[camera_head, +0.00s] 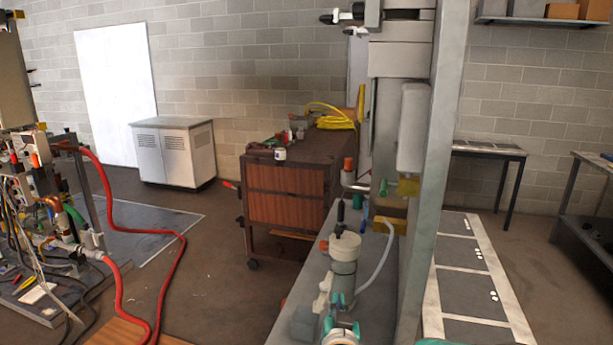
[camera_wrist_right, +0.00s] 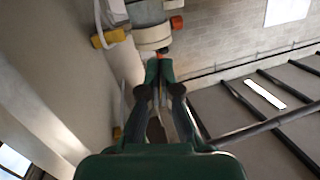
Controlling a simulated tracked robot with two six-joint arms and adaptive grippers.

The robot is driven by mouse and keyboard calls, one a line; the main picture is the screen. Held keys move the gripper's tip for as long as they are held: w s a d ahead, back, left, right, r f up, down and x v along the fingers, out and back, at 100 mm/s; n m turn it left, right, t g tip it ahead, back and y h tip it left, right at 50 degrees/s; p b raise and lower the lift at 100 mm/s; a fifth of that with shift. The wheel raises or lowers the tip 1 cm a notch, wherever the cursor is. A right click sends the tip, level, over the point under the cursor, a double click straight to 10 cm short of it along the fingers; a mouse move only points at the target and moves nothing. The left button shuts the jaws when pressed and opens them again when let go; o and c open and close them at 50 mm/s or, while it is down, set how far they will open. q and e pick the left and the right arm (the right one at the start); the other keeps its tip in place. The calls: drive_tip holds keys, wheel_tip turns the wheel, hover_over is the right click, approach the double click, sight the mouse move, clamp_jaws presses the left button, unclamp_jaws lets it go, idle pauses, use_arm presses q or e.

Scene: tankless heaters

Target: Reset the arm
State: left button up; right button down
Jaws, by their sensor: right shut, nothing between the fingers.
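My right gripper (camera_head: 338,302) is low in the middle of the head view, in front of a white cylindrical fitting (camera_head: 344,262) with an orange knob. In the right wrist view its green fingers (camera_wrist_right: 160,70) are together and hold nothing. The white fitting (camera_wrist_right: 152,36) shows just beyond the fingertips there; whether they touch it I cannot tell. My left gripper is not in view.
A tall grey post (camera_head: 431,170) stands close on the right of the fitting. A white hose (camera_head: 388,250) curves beside it. A brown tool cart (camera_head: 285,195) stands behind. A red hose (camera_head: 180,235) crosses the left floor. Open floor (camera_head: 215,285) lies between.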

drive_tip(key=s+d+f+g+y, duration=0.1)
drive_tip(key=s+f+g, duration=0.25)
drive_tip(key=f, duration=0.45)
drive_tip(key=s+d+f+n+g+y, duration=0.1)
drive_tip(key=s+d+f+g, duration=0.1)
drive_tip(key=s+f, duration=0.4)
drive_tip(key=s+d+f+g+y, duration=0.1)
drive_tip(key=s+f+g, duration=0.25)
drive_tip(key=f, duration=0.55)
drive_tip(key=s+d+f+g+y, duration=0.1)
drive_tip(key=s+f+g, duration=0.35)
drive_tip(key=s, duration=0.75)
drive_tip(key=s+f+g+y, duration=0.1)
drive_tip(key=s+f+g, duration=0.3)
drive_tip(key=s, duration=0.7)
use_arm(q)
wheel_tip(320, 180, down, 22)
drive_tip(key=b, duration=2.2)
use_arm(e)
wheel_tip(320, 180, down, 24)
drive_tip(key=r+t, duration=0.1)
use_arm(q)
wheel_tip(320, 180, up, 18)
drive_tip(key=p, duration=1.8)
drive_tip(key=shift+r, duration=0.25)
use_arm(e)
wheel_tip(320, 180, up, 18)
drive_tip(key=shift+s+r, duration=0.15)
drive_tip(key=shift+s, duration=0.05)
